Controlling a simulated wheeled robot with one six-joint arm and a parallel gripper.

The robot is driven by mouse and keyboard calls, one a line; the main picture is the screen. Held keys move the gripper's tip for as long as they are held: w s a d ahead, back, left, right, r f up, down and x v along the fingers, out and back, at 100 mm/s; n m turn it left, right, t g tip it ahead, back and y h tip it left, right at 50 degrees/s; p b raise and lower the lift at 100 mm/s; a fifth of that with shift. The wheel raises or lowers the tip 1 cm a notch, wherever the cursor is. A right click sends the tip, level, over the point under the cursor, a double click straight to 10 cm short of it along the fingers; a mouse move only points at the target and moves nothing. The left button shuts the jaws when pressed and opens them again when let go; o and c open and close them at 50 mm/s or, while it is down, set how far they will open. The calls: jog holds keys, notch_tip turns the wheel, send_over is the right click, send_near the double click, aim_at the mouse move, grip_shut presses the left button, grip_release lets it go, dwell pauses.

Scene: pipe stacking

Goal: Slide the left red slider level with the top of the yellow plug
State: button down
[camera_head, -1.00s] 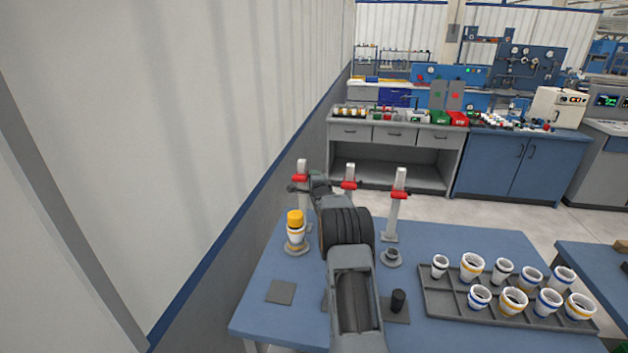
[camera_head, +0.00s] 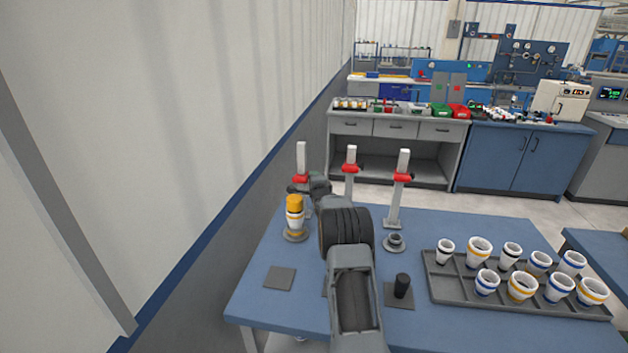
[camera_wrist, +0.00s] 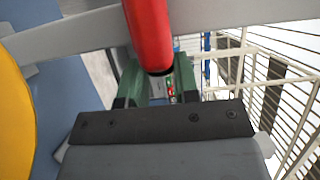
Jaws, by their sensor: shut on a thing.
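The left red slider (camera_head: 300,179) sits on the left upright post (camera_head: 301,155), well below the post's top. My gripper (camera_head: 298,187) is shut on this slider; in the wrist view the red slider (camera_wrist: 150,35) shows at the green fingers. The yellow plug (camera_head: 295,202) caps a stack of white pipe pieces (camera_head: 295,222) just in front of the left post. In the head view the slider appears a little above the plug's top. The yellow plug (camera_wrist: 14,115) also shows at the wrist view's left edge. My arm hides part of the left post.
The middle red slider (camera_head: 351,168) and right red slider (camera_head: 402,177) sit on their own posts. A grey tray (camera_head: 440,290) with several white pipe pieces lies at the right. A peg on a base (camera_head: 402,285) stands near the front. A wall is close on the left.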

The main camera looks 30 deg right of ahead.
jog(key=shift+f, duration=0.2)
jog(key=c, duration=1.3)
grip_release()
jog(key=o, duration=0.4)
jog(key=shift+r, duration=0.2)
jog(key=shift+o, duration=0.2)
jog(key=b+v, duration=0.2)
jog(key=v, duration=1.1)
jog(key=shift+s+a, duration=0.2)
jog(key=shift+s, duration=0.2)
jog(key=shift+a, duration=0.1)
